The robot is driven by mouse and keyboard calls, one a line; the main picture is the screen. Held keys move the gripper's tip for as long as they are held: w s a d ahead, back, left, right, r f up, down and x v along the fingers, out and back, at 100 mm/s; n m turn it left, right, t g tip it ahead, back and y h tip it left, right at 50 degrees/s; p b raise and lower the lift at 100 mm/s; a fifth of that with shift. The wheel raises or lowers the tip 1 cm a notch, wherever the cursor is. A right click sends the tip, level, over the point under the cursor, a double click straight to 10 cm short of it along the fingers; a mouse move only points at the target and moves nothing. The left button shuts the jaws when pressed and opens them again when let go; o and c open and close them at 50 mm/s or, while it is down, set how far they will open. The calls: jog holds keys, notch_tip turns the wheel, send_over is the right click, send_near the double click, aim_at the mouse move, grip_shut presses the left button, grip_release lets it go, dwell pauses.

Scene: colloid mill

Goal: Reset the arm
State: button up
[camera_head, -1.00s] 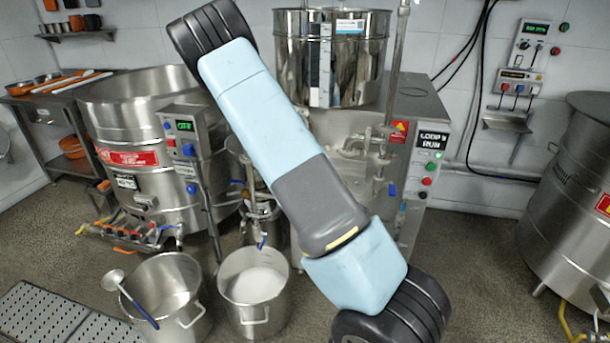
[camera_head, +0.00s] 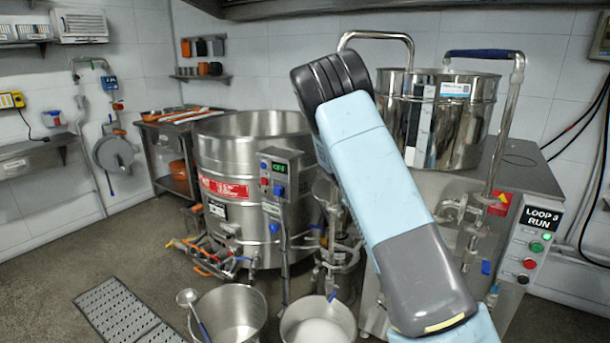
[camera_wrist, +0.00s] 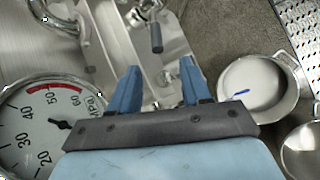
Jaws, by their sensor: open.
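My gripper (camera_wrist: 160,88) shows in the wrist view with its two blue fingers apart and nothing between them. It hangs above metal pipework, close to a round pressure gauge (camera_wrist: 50,125) at the left. In the head view my pale blue and dark grey arm crosses the right half in front of the mill (camera_head: 520,200). The gripper itself is outside the head view.
A large steel tank (camera_head: 260,150) with a control box (camera_head: 280,180) stands left of my arm. Two steel pots, one empty (camera_head: 232,315) and one with white contents (camera_head: 318,330), stand on the floor. A perforated floor grate (camera_head: 118,310) lies at lower left. Open floor extends left.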

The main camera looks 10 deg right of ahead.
jog(key=s+a+r+m+t+y, duration=0.1)
jog(key=s+r+m+t+y, duration=0.15)
jog(key=s+r, duration=0.75)
jog(key=s+a+r+m+t+y, duration=0.15)
jog(key=s+r+y, duration=0.25)
jog(key=s+r, duration=0.6)
jog(key=s+a+r+t, duration=0.2)
jog(key=s, duration=0.8)
jog(key=s+a+r+m+t+y, duration=0.1)
jog(key=s+a+r+t, duration=0.1)
jog(key=s, duration=0.8)
jog(key=shift+a+r, duration=0.45)
jog(key=shift+a, duration=0.1)
jog(key=shift+y, duration=0.25)
